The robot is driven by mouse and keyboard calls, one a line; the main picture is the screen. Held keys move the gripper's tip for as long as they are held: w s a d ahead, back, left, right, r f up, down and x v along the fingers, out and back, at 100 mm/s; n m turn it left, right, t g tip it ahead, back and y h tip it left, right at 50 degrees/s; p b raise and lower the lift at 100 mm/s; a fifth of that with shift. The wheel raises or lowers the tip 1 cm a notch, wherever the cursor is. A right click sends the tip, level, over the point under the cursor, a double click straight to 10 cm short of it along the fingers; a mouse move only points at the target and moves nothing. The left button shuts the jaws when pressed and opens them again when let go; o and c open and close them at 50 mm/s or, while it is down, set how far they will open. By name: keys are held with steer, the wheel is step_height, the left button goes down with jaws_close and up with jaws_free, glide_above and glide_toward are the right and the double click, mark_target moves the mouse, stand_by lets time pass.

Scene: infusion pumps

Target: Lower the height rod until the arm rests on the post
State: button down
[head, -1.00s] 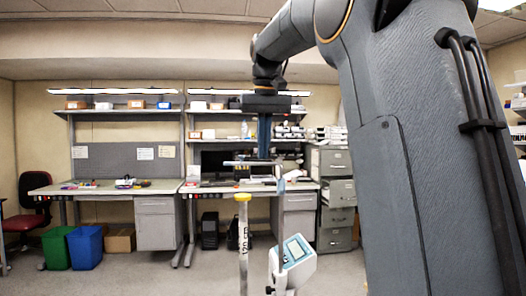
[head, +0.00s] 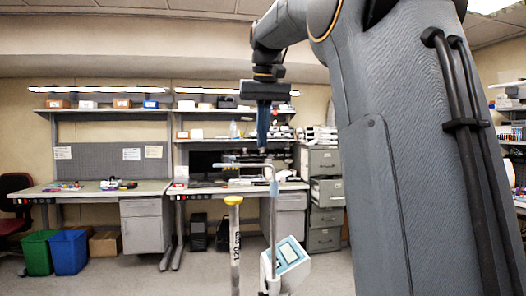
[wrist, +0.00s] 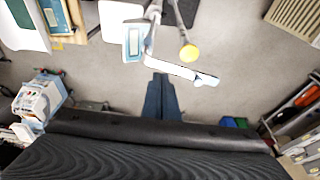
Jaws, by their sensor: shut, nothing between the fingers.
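The height rod (head: 273,215) stands upright on a white scale unit with a blue-framed display (head: 288,254). Its thin horizontal arm (head: 240,165) reaches left from the top of the rod. The post (head: 235,245), marked "120 cm" with a yellow cap (head: 234,200), stands beside the rod. In the head view the arm is above the cap with a clear gap. My gripper (head: 263,147) points down with blue fingers shut and empty, just above the arm in the picture. In the wrist view its fingers (wrist: 160,78) appear near the white arm (wrist: 172,67), and the yellow cap (wrist: 189,52) lies beyond.
Workbenches with shelves (head: 105,187) line the back wall. A filing cabinet (head: 321,190) stands behind the scale at right. Green (head: 38,252) and blue (head: 69,251) bins are on the floor at left. Open floor lies around the post.

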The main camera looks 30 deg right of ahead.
steer(key=shift+f+p, duration=0.45)
steer(key=shift+f, duration=1.85)
step_height(320, 180, down, 9)
steer(key=b, duration=0.4)
steer(key=shift+f+b, duration=0.2)
steer(key=shift+b, duration=0.2)
steer(key=shift+r, duration=0.15)
